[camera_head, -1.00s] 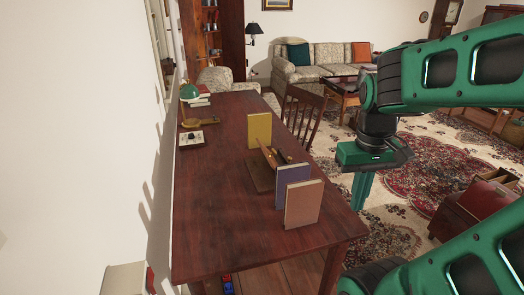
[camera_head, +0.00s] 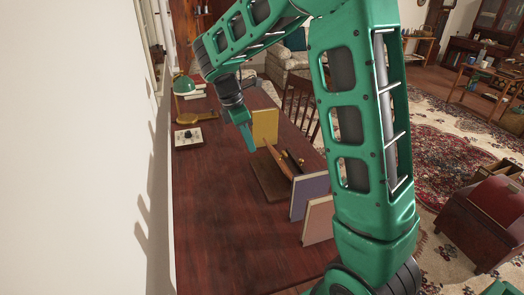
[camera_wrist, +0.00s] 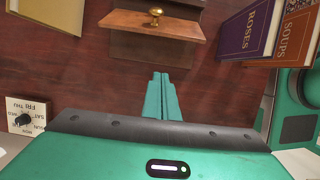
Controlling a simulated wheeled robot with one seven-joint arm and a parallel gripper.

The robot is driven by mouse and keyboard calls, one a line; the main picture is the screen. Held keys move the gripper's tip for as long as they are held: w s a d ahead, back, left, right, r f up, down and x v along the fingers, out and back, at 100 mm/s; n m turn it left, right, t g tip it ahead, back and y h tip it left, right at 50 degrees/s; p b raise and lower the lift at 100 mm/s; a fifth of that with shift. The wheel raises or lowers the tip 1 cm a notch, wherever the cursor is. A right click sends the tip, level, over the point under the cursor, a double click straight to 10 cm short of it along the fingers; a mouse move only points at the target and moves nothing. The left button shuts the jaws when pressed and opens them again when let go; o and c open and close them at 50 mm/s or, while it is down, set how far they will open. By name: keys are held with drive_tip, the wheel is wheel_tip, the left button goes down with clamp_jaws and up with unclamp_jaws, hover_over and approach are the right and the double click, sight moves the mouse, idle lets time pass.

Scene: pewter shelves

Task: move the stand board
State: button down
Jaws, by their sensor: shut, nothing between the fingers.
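The stand board (camera_head: 279,161) is a thin orange-brown panel standing on a dark wooden base (camera_head: 266,184) on the desk, with small brass knobs beside it. In the wrist view the panel (camera_wrist: 150,27) runs across the top, with a brass knob (camera_wrist: 155,12) near its middle and the dark base (camera_wrist: 150,48) beneath. My gripper (camera_head: 250,146) is shut and empty. It hangs over the desk left of the yellow book and the stand. In the wrist view its closed fingers (camera_wrist: 162,95) point toward the panel, with a gap between them.
A yellow book (camera_head: 264,127) stands behind the board. A purple book (camera_head: 309,194) and a salmon book (camera_head: 318,220) stand in front. A day dial (camera_head: 188,137) and a green lamp (camera_head: 185,85) are farther back left. The desk's (camera_head: 215,220) front left is clear.

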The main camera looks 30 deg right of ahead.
drive_tip(key=x, duration=1)
drive_tip(key=shift+s+d, duration=0.1)
drive_tip(key=shift+d, duration=0.2)
drive_tip(key=shift+s+d+r, duration=0.1)
drive_tip(key=shift+d+r, duration=0.55)
drive_tip(key=shift+d, duration=0.1)
drive_tip(key=shift+s+d+r, duration=0.15)
drive_tip(key=shift+d+r, duration=0.45)
drive_tip(key=shift+d, duration=0.2)
drive_tip(key=shift+s+d+r, duration=0.1)
drive_tip(key=shift+d+r, duration=0.4)
drive_tip(key=shift+d, duration=0.2)
drive_tip(key=shift+r, duration=0.1)
drive_tip(key=v, duration=1)
drive_tip(key=shift+r, duration=0.25)
drive_tip(key=shift+a, duration=0.15)
